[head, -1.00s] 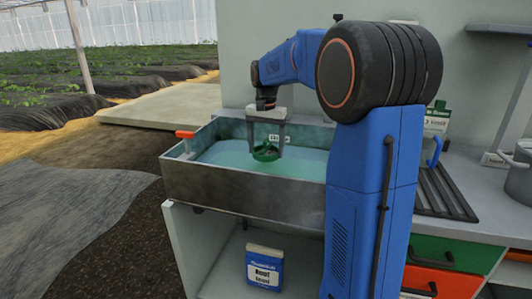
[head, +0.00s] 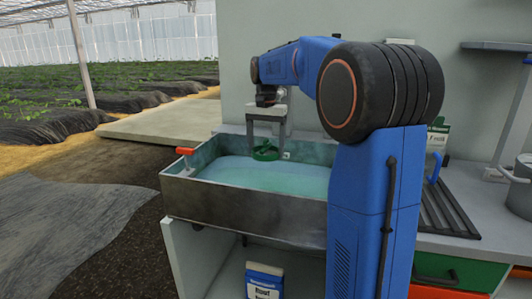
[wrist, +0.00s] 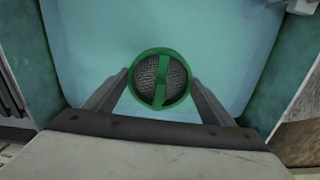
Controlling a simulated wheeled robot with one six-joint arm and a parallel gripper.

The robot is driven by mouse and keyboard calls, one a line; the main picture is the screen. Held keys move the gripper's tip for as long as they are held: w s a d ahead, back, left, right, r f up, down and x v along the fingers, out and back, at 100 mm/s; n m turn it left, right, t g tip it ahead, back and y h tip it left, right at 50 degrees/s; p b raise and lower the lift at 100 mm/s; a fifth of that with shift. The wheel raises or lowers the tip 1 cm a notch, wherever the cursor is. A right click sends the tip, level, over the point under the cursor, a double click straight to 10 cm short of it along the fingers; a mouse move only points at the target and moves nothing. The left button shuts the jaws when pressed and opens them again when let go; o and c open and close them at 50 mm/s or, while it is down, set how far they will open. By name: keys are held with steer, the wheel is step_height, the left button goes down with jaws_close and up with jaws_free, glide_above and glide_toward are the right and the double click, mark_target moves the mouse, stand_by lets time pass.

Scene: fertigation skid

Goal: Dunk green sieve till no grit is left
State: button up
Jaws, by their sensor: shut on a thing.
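The green sieve (head: 266,153) is a round green ring with a crossbar over dark grey mesh. My gripper (head: 267,151) is shut on it, with one finger on each side of the ring, as the wrist view of the sieve (wrist: 160,80) also shows. The sieve is over the metal basin (head: 240,212), which holds blue-green water (head: 255,178). In the head view it appears at or just above the water's far part. I cannot tell whether the grey in the mesh is grit or only the mesh itself.
An orange-red handle (head: 186,151) stands at the basin's left rim. My arm hides the basin's right end. A ribbed drainboard (head: 448,210) and a metal pot (head: 520,188) are to the right. A blue-and-white packet (head: 264,282) stands below the basin.

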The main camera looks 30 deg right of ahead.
mark_target(266, 139)
steer(key=shift+r, duration=2.15)
